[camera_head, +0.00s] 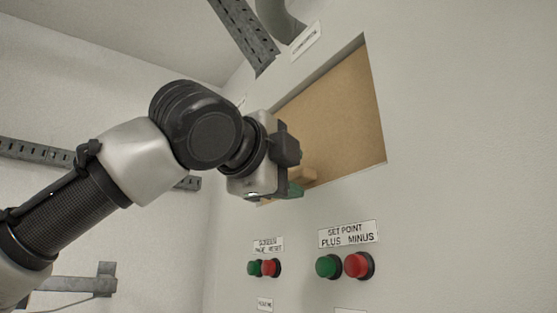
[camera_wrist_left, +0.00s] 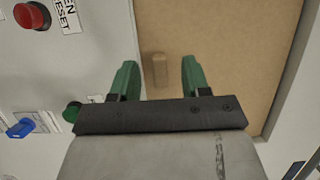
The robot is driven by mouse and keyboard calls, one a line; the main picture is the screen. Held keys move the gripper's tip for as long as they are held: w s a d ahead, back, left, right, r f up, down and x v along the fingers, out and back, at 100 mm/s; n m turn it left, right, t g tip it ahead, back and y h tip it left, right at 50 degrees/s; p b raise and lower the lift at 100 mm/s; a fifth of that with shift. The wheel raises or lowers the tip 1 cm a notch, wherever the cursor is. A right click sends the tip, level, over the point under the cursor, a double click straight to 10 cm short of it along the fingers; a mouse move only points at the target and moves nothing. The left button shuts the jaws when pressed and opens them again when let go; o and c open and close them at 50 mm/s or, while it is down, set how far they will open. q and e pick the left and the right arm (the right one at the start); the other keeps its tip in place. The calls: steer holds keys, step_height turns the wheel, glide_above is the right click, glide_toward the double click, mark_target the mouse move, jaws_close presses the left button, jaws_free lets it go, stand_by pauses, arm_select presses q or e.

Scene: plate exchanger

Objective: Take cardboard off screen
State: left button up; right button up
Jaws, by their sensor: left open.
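The brown cardboard (camera_head: 340,112) fills the recessed screen opening in the cabinet panel, and it also shows in the left wrist view (camera_wrist_left: 225,40). A small wooden-looking handle (camera_head: 302,175) sticks out from its lower part. In the left wrist view the handle (camera_wrist_left: 160,70) lies between the two green fingertips, with space on both sides. My left gripper (camera_head: 293,190) is open just in front of the cardboard at its lower left; the gripper also shows in the wrist view (camera_wrist_left: 157,80). My wrist hides the cardboard's left part in the head view. My right gripper is not in view.
Below the opening are green (camera_head: 327,266) and red (camera_head: 357,265) set point buttons. A smaller green and red pair (camera_head: 270,267) sits left of them. A blue knob (camera_wrist_left: 20,128) shows in the wrist view. A metal rail (camera_head: 243,35) and grey pipe (camera_head: 280,20) are above.

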arm_select(q)
steer(key=c, duration=0.9)
jaws_close()
steer(key=shift+r+p, duration=0.35)
steer(key=shift+p, duration=0.2)
steer(key=shift+s+a, duration=0.5)
steer(key=shift+a, duration=0.2)
stand_by(0.8)
steer(key=shift+s+a, duration=0.4)
steer(key=shift+a, duration=0.2)
steer(key=shift+s, duration=0.1)
steer(key=s+a+b, duration=0.1)
steer(key=s+a, duration=0.6)
steer(key=a, duration=0.2)
steer(key=shift+a, duration=0.35)
stand_by(0.8)
